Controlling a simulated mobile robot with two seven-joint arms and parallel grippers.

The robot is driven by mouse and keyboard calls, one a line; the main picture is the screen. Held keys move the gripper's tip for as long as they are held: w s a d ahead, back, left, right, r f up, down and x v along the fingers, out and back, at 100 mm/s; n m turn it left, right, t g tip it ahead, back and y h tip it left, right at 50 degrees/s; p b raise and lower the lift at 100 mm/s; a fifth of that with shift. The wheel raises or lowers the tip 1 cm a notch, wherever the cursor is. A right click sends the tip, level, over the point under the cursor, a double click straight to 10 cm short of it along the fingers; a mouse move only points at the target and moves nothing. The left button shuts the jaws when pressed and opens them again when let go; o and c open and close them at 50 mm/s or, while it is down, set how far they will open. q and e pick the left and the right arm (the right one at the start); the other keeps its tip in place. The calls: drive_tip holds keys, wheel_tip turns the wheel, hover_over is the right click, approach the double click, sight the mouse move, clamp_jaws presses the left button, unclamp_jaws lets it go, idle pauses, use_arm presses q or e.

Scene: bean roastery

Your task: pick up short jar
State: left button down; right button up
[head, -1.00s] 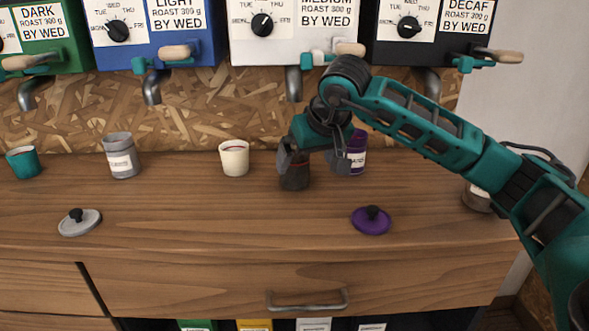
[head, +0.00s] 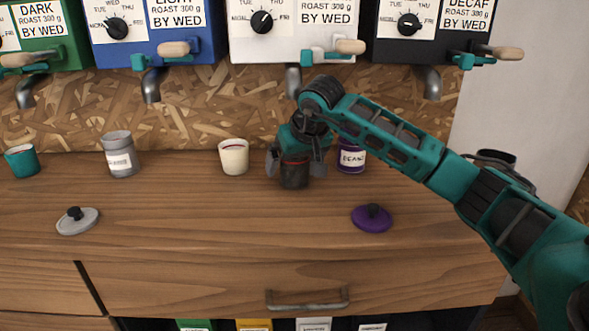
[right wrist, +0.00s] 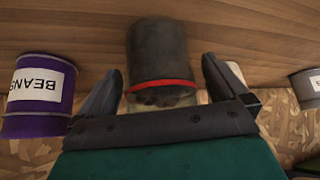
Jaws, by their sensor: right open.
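A short dark jar (head: 295,174) with a red band near its rim stands on the wooden counter in the head view. It also shows large in the right wrist view (right wrist: 158,50). My right gripper (head: 295,163) is open, with one finger on either side of this jar; the wrist view shows gaps between the jar and the fingers (right wrist: 163,82). The gripper partly hides the jar's top in the head view. My left gripper is not in view.
A purple jar (head: 351,159) labelled BEANS stands close right of the gripper, a cream cup (head: 233,157) to its left. A grey jar (head: 120,155) and teal cup (head: 22,161) stand farther left. A purple lid (head: 371,218) and grey lid (head: 78,221) lie in front. Dispenser spouts (head: 292,80) hang above.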

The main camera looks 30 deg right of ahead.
drive_tip(key=c, duration=1.1)
drive_tip(key=shift+r, duration=0.1)
